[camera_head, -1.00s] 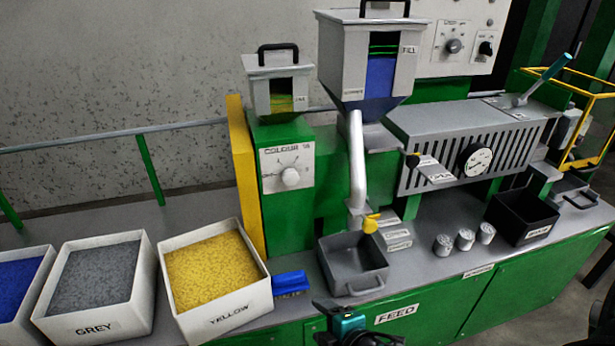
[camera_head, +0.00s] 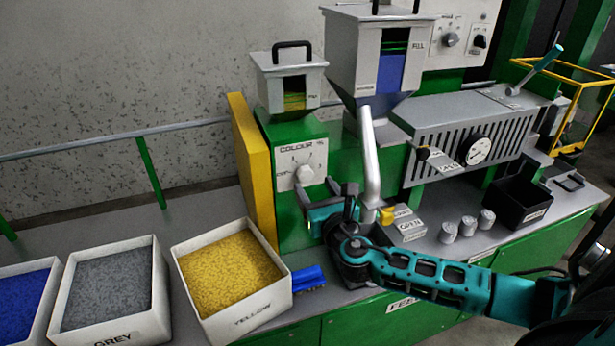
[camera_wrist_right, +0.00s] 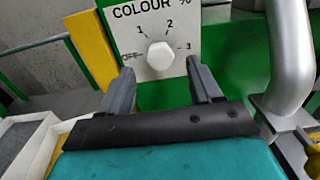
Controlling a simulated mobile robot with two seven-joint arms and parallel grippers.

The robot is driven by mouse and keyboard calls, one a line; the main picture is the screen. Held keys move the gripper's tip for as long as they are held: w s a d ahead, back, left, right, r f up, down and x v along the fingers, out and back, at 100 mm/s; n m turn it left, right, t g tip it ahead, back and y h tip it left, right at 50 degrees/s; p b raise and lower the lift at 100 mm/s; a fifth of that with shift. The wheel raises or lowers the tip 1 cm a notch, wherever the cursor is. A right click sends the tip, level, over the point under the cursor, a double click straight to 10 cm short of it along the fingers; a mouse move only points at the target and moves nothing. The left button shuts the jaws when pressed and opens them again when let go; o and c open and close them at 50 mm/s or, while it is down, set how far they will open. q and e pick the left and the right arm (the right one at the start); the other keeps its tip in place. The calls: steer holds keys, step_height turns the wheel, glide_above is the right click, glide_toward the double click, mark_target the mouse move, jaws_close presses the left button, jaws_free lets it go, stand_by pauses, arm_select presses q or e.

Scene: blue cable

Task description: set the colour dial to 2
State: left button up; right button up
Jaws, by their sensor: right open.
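The colour dial (camera_head: 304,174) is a white round knob on a white plate marked COLOUR %, on the green housing under the small hopper. In the right wrist view the knob (camera_wrist_right: 160,56) sits among marks 1, 2 and 3, with another mark at its left. I cannot tell which mark it points to. My right gripper (camera_head: 317,190) is open and empty in front of the plate. In the right wrist view its fingertips (camera_wrist_right: 160,72) stand apart, just below and to either side of the knob. I cannot tell whether they touch it. My left gripper is not in view.
A yellow panel (camera_head: 254,170) stands left of the dial. A silver pipe (camera_head: 370,155) comes down to its right. Boxes of yellow (camera_head: 230,270) and grey (camera_head: 110,290) granules stand at the left. Behind my right arm is a black bin (camera_head: 522,202).

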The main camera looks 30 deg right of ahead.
mark_target(306, 176)
steer(key=shift+x, duration=2.7)
steer(key=shift+a, duration=0.1)
steer(key=shift+c, duration=0.3)
steer(key=c, duration=1)
steer(key=shift+o, duration=0.2)
